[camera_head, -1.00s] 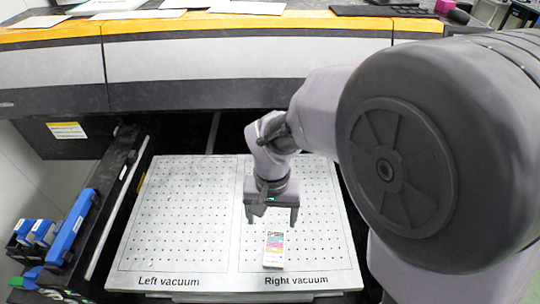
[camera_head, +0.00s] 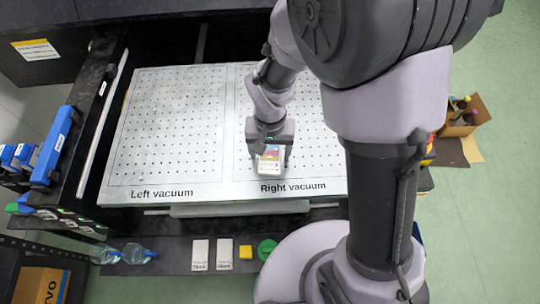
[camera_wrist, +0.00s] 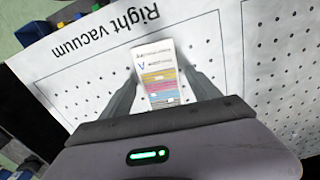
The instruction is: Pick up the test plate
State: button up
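The test plate (camera_head: 270,154) is a small white card with coloured stripes. It lies on the right half of the perforated white board (camera_head: 170,120), just above the words "Right vacuum". My gripper (camera_head: 270,163) is over it with a finger on either side. In the wrist view the plate (camera_wrist: 157,72) lies between the two spread fingers of my gripper (camera_wrist: 162,75), with gaps beside it. The palm hides the area nearest the wrist. Whether the plate still rests flat on the board appears so, but its underside is hidden.
A black frame with blue parts (camera_head: 52,145) stands left of the board. Below the board a dark shelf holds two clear bottles (camera_head: 138,253), white boxes (camera_head: 200,254), a yellow block (camera_head: 246,252) and a green item (camera_head: 266,249). A cardboard box with bottles (camera_head: 467,115) stands right.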

jog(key=c, duration=1.2)
